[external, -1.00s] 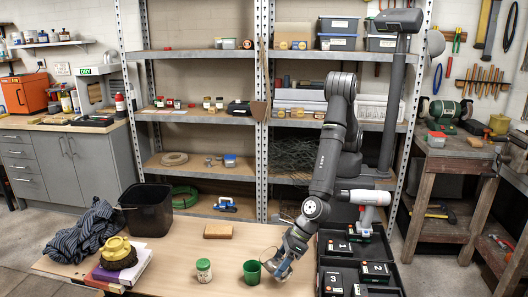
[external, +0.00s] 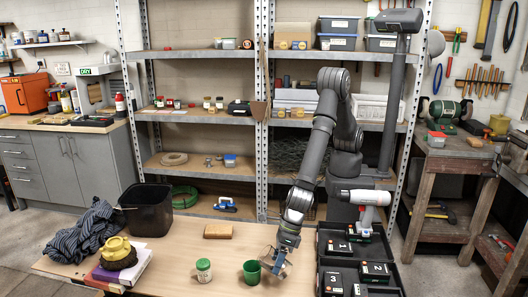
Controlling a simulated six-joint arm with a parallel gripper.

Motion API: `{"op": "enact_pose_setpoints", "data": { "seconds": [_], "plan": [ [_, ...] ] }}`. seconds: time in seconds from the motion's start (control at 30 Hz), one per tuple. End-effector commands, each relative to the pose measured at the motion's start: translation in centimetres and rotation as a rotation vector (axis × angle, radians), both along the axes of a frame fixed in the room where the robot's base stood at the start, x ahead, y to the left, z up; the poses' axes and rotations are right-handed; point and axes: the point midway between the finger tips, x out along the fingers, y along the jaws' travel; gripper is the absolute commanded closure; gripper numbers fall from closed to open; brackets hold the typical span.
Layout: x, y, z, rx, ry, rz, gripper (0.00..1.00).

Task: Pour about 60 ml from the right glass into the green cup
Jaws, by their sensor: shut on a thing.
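The green cup (external: 252,272) stands upright on the wooden table near its front edge. My gripper (external: 273,264) is just to the right of the cup, pointing down, and is shut on a small clear glass (external: 275,267). The glass is close to the cup's rim and is too small and partly hidden to tell its exact tilt. Its liquid level and any stream into the cup cannot be made out. A white jar with a green lid (external: 204,270) stands to the left of the cup.
A tan block (external: 218,231) lies behind the jar. Black trays with numbered boxes (external: 333,283) and a drill (external: 362,197) stand close on the right. A black bin (external: 147,210), striped cloth (external: 82,233) and books with a yellow-topped object (external: 118,252) are at left.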

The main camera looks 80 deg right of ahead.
Motion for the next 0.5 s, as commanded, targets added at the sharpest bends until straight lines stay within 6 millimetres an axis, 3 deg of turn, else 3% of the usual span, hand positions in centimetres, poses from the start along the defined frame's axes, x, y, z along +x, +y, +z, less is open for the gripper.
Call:
{"op": "enact_pose_setpoints", "data": {
  "seconds": [0.5],
  "plan": [
    [0.08, 0.05, -0.13, 0.005, 0.053, 0.000, 0.74]
  ]
}}
